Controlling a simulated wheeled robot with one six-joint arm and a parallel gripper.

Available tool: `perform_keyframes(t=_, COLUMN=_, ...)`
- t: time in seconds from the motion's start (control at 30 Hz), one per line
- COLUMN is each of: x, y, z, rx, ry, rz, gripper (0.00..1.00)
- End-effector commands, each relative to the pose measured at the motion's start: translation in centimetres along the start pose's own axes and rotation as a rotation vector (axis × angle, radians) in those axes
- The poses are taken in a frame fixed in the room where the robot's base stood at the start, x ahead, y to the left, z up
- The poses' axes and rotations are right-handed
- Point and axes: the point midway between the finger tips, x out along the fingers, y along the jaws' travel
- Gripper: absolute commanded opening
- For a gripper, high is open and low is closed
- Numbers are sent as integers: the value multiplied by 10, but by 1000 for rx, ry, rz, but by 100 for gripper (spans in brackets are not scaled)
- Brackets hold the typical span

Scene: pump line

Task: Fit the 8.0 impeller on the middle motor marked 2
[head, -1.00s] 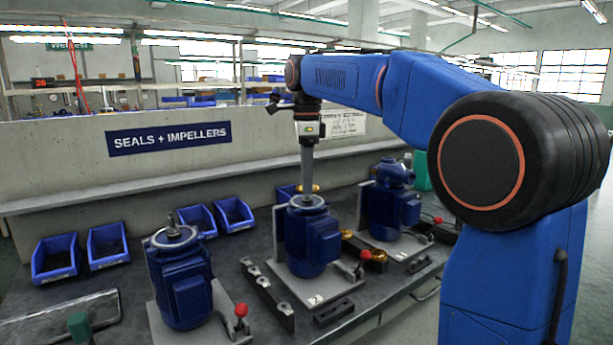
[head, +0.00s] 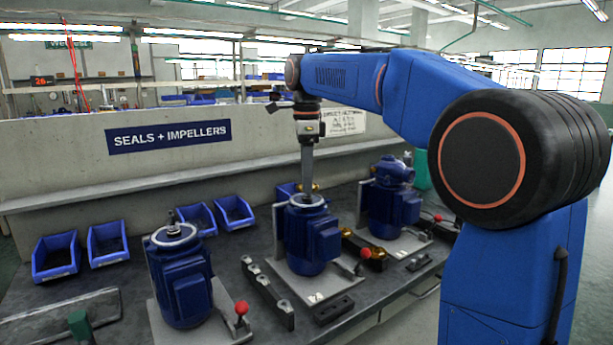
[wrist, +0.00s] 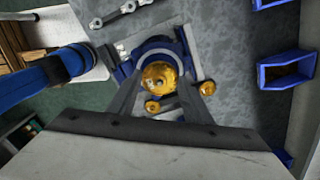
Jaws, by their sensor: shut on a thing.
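The middle motor (head: 312,243) is blue and upright on a grey base plate with a small marked tag at its front. My gripper (head: 307,198) points straight down at the motor's round top. In the wrist view my gripper (wrist: 162,82) is shut on a brass impeller (wrist: 160,77), which covers the middle of the motor (wrist: 155,45). In the head view the fingers mostly hide the impeller and the shaft. I cannot tell whether the impeller touches the shaft. No size mark on it can be read.
A left motor (head: 180,280) and a right motor (head: 393,200) stand on either side. Two brass impellers lie beside the middle motor, one nearer (head: 377,255). A dark rail (head: 268,293) and a red-knobbed lever (head: 363,255) flank it. Blue bins (head: 55,258) line the wall.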

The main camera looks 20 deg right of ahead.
Motion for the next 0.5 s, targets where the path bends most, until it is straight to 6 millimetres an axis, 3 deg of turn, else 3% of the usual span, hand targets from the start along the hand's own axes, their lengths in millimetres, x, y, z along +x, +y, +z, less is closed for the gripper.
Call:
perform_keyframes(t=0.17, x=2, y=0, z=0, rx=0, ry=0, rz=0, gripper=23)
perform_keyframes(t=0.2, x=2, y=0, z=0, rx=0, ry=0, rz=0, gripper=48)
perform_keyframes(t=0.3, x=2, y=0, z=0, rx=0, ry=0, rz=0, gripper=67)
perform_keyframes(t=0.5, x=2, y=0, z=0, rx=0, ry=0, rz=0, gripper=67)
